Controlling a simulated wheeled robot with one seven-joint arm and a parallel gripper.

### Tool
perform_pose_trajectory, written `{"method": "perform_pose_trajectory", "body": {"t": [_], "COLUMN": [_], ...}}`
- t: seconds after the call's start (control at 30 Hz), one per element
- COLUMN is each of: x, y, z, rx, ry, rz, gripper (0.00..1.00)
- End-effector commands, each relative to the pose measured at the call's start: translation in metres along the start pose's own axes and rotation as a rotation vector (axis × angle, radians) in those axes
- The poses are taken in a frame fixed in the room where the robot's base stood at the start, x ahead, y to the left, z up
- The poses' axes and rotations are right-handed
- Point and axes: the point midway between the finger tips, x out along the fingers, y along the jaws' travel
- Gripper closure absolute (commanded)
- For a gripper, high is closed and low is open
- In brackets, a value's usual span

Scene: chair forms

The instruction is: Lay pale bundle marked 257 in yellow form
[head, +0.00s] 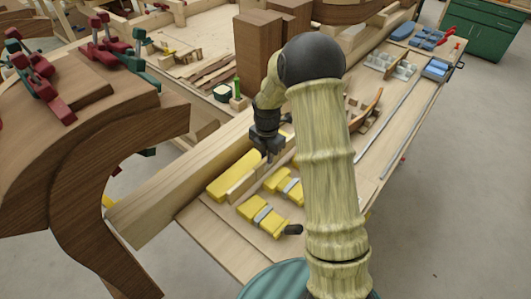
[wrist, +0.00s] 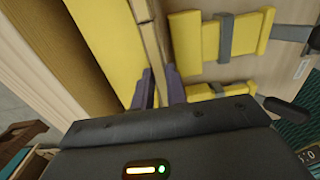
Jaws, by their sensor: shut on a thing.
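My gripper (head: 268,156) points down over the bench and is shut on a thin pale wood bundle. In the wrist view my fingers (wrist: 160,88) are on either side of the bundle (wrist: 149,38). The bundle also shows in the head view (head: 242,187). Its number is not readable. The yellow form has a long yellow block (head: 228,178) on the left and two yellow clamp pieces with grey bands (head: 263,215) on the right. The bundle lies along the gap between block and clamp pieces. Whether it touches the bottom of the form cannot be told.
A thick pale beam (head: 165,190) runs along the left of the form. Dark wood blocks (head: 260,50) stand behind my arm. A large curved brown form with red and green clamps (head: 95,110) is at the left. Bare benchtop (head: 215,230) lies in front.

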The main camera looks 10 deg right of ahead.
Motion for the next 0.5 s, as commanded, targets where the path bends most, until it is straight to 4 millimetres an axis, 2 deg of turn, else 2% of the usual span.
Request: {"method": "perform_pose_trajectory", "body": {"t": [0.2, 0.5], "x": [0.020, 0.029], "y": [0.000, 0.003], "z": [0.000, -0.003], "rx": [0.000, -0.007], "ry": [0.000, 0.000], "rz": [-0.001, 0.001], "gripper": [1.00, 1.00]}}
